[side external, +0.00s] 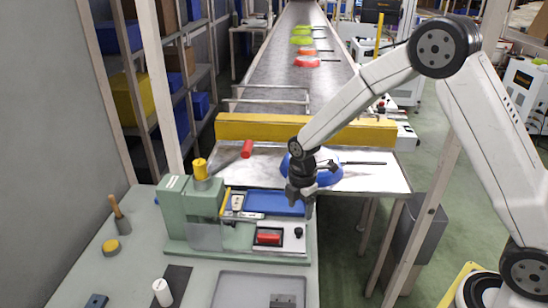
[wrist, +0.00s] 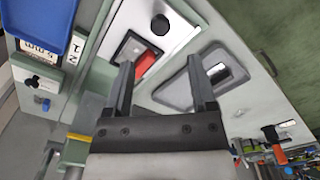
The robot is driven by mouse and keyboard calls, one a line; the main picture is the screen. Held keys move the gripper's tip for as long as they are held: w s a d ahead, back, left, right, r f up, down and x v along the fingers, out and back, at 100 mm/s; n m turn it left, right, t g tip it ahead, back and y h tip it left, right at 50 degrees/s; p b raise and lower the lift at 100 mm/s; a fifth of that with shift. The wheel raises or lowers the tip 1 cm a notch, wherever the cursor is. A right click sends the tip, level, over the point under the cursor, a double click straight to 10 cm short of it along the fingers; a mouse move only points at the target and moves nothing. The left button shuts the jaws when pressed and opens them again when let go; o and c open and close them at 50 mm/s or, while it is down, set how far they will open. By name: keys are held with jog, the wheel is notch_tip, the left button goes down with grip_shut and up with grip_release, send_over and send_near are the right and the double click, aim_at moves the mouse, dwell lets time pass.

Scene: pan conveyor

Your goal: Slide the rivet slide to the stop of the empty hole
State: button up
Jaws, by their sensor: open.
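A pale green bench machine (side external: 190,205) with a yellow knob on top stands on the near table. On its front bed lies a white plate (side external: 289,243) with a black knob (side external: 298,232) and a dark-framed window showing a red piece (side external: 268,238). The plate also shows in the wrist view (wrist: 182,30), with its knob (wrist: 160,25) and red piece (wrist: 147,62). I cannot tell for certain which part is the rivet slide; no empty hole is clear. My gripper (side external: 300,198) is open and empty above the bed's right end; its fingers (wrist: 160,66) point toward the plate.
A blue tray (side external: 284,205) lies behind the plate. A second small black knob (wrist: 32,80) sits by labels. A grey tray (side external: 235,290) lies in front.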

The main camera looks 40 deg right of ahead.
aim_at(298, 230)
jog(key=shift+f, duration=0.2)
jog(key=shift+f, duration=3.7)
grip_shut()
